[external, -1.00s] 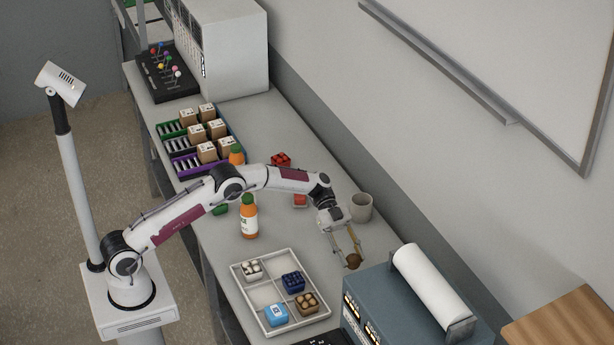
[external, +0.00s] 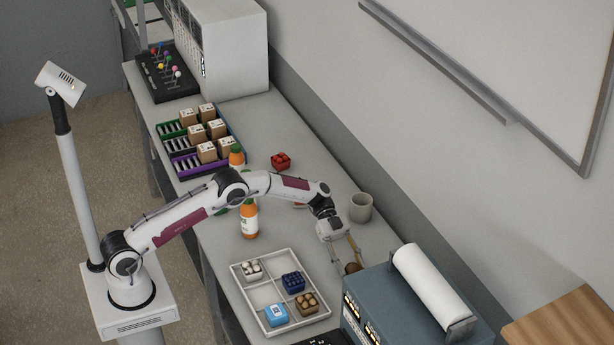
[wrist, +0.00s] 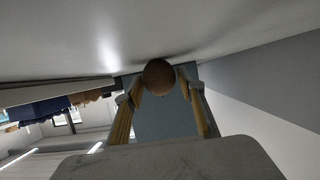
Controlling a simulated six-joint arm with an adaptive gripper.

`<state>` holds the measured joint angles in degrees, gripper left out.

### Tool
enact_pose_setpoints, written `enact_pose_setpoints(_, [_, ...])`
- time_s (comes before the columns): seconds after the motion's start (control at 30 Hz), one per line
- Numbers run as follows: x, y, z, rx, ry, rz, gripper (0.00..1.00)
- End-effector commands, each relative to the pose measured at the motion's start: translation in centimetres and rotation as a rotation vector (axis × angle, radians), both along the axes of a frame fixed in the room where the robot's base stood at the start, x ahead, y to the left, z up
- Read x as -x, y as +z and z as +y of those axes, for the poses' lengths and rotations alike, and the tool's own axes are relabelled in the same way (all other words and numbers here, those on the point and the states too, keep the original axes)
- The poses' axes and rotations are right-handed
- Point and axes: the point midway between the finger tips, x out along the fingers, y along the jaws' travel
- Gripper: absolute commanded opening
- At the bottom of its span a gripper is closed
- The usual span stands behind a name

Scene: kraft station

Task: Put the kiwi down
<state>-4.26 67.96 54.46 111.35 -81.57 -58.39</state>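The kiwi (external: 352,267) is a small brown ball at the end of my gripper (external: 346,262), low over the right part of the bench, beside the blue-grey printer-like machine. In the wrist view the kiwi (wrist: 159,77) sits between the two fingertips of my gripper (wrist: 160,86), which appear closed on its sides. The gripper tilts downward toward the bench. I cannot tell whether the kiwi touches the bench top.
The machine (external: 385,310) with a white paper roll stands close right of the kiwi. A grey cup (external: 361,207) stands behind the gripper. A white divided tray (external: 262,297) with small cartons lies to the left. An orange bottle (external: 249,220) stands near the arm.

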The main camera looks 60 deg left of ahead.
Motion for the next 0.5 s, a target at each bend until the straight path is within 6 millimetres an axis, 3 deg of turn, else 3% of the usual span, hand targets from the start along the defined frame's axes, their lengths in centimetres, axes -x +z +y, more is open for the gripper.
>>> enact_pose_setpoints(0.5, [-0.01,0.41,0.00,0.000,0.001,-0.001,0.49])
